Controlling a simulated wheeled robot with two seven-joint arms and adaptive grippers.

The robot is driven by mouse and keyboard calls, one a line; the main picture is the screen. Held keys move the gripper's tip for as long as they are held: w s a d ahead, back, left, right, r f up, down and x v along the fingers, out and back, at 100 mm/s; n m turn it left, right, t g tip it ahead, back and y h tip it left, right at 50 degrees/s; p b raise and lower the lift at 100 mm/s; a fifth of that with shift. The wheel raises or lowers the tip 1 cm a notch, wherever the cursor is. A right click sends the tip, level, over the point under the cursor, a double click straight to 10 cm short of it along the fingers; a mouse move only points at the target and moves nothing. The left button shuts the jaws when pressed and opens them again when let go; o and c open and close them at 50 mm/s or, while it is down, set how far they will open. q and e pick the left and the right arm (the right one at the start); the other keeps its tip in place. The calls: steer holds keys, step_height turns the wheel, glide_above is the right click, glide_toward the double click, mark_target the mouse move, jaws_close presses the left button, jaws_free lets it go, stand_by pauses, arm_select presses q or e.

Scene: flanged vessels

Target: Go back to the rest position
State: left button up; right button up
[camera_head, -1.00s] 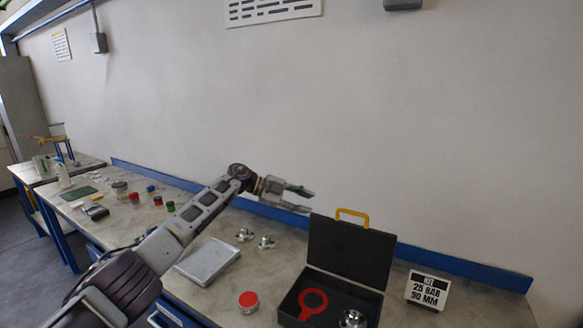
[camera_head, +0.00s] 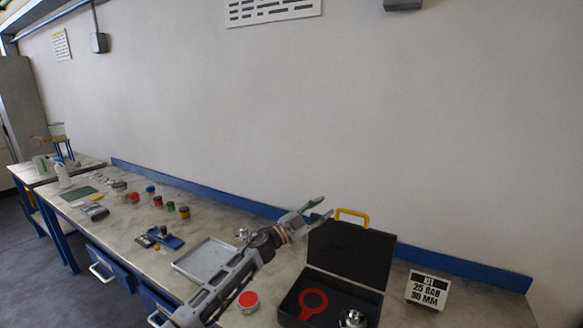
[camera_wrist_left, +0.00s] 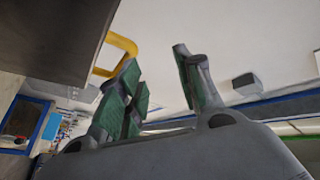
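My left gripper (camera_head: 318,210) is above the bench, just left of the open black case's lid in the head view. In the left wrist view its green-padded fingers (camera_wrist_left: 165,90) stand apart with nothing between them. The case's yellow handle (camera_wrist_left: 118,52) and dark lid (camera_wrist_left: 60,35) show close by at the upper left there; whether they touch the gripper cannot be told. My right gripper is in neither view.
The open black case (camera_head: 352,252) holds a red ring-shaped part (camera_head: 312,302) and a metal flanged part (camera_head: 352,319). A sign (camera_head: 428,289) stands right of it. A red-topped jar (camera_head: 248,300) and grey tray (camera_head: 203,262) are left. Several small jars line the bench further left.

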arm_select(q)
steer(key=s+a+f+n+t+y, duration=0.1)
steer(key=s+a+f+n+y, duration=0.5)
steer(key=a+f+n+y, duration=0.35)
steer(key=s+a+f+n+t+y, duration=0.2)
steer(key=s+a+f+n+y, duration=0.5)
steer(key=a+f, duration=0.4)
steer(key=s+a+f+g, duration=0.3)
steer(key=s+a+g, duration=0.1)
steer(key=s, duration=0.6)
steer(key=s+a+f+g, duration=0.2)
steer(key=s+a+g, duration=0.1)
steer(key=s, duration=0.7)
steer(key=s+a+f+g, duration=0.3)
steer(key=s+a+g, duration=0.1)
steer(key=s, duration=0.7)
step_height(320, 180, down, 33)
steer(key=s+g, duration=0.1)
steer(key=s, duration=0.1)
steer(key=s+a+f, duration=0.2)
steer(key=s+f, duration=0.8)
steer(key=s, duration=0.1)
steer(key=s+a+f+g, duration=0.1)
steer(key=s+a+f, duration=0.1)
steer(key=s+f, duration=0.8)
steer(key=shift+s+y, duration=0.45)
steer(key=shift+s, duration=0.3)
